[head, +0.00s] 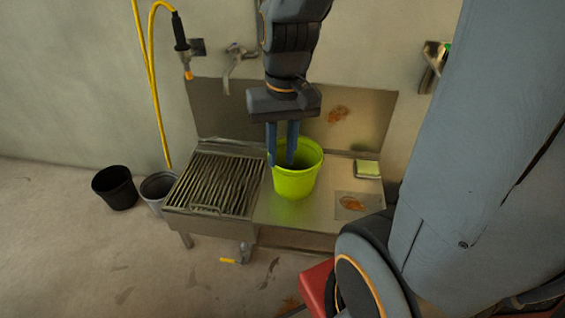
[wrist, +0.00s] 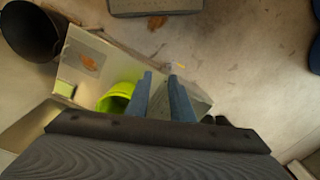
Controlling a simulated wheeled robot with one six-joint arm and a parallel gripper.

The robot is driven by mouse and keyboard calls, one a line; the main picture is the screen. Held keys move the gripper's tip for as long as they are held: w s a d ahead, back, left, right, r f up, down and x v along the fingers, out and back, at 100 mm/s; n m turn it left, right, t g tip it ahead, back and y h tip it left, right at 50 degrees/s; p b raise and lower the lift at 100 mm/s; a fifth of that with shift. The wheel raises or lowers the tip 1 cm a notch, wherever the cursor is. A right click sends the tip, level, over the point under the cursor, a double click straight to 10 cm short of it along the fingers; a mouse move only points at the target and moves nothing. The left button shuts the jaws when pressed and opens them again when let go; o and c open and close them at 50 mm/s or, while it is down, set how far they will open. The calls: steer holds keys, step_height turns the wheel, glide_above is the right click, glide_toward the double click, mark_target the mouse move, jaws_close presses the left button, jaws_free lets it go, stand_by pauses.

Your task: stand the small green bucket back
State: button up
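The small green bucket (head: 296,184) stands upright on the steel counter (head: 260,212), right of the slatted rack. It also shows in the wrist view (wrist: 112,101), just left of the fingers. My gripper (head: 281,165) points down at the bucket's left side. In the head view its right finger overlaps the bucket's opening and its left finger overlaps the left rim. In the wrist view my gripper (wrist: 160,74) has its fingers apart with nothing green between them. I cannot tell whether a finger touches the bucket.
A slatted rack (head: 214,184) fills the counter's left part. A green and pale sponge (head: 367,169) and a stained plate (head: 352,204) lie at its right. A black bucket (head: 115,188) and a grey bucket (head: 158,187) stand on the floor. A yellow hose (head: 155,90) hangs at the wall.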

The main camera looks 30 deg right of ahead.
steer(key=shift+n, duration=0.9)
steer(key=s, duration=0.1)
steer(key=s+a+r, duration=0.1)
steer(key=s, duration=0.1)
steer(key=s+a, duration=0.1)
steer(key=shift+s+r, duration=0.2)
steer(key=shift+s, duration=0.2)
steer(key=shift+h, duration=0.3)
steer(key=r+p, duration=0.2)
steer(key=p, duration=0.3)
steer(key=s+r+p, duration=0.1)
steer(key=r+p, duration=0.2)
steer(key=p, duration=0.2)
steer(key=shift+r, duration=0.3)
